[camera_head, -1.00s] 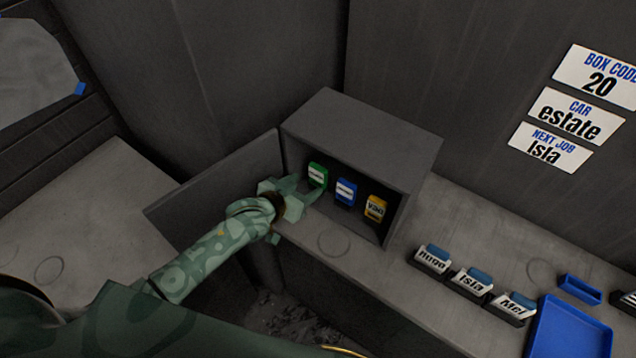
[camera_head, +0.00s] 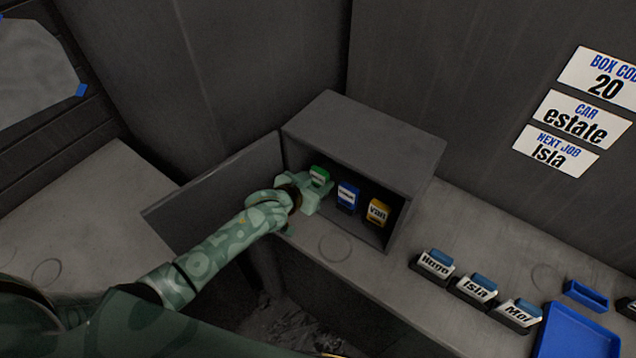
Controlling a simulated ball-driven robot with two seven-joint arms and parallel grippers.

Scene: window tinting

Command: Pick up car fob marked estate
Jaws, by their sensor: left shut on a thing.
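A grey open box (camera_head: 418,140) stands on the counter, its door (camera_head: 215,185) swung out to the left. Inside are a green fob (camera_head: 319,175), a blue fob (camera_head: 347,193) and a yellow fob (camera_head: 378,211) marked "van". The labels on the green and blue fobs are too small to read. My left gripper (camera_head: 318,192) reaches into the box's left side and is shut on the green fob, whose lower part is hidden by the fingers. A wall sign (camera_head: 574,119) reads "CAR estate". My right gripper is not in view.
On the counter (camera_head: 370,285) stand holders marked Hugo (camera_head: 435,265), Isla (camera_head: 475,290) and Mo (camera_head: 517,315). A blue tray (camera_head: 578,335) and a small blue dish (camera_head: 586,295) are at the right. The counter before the box is clear.

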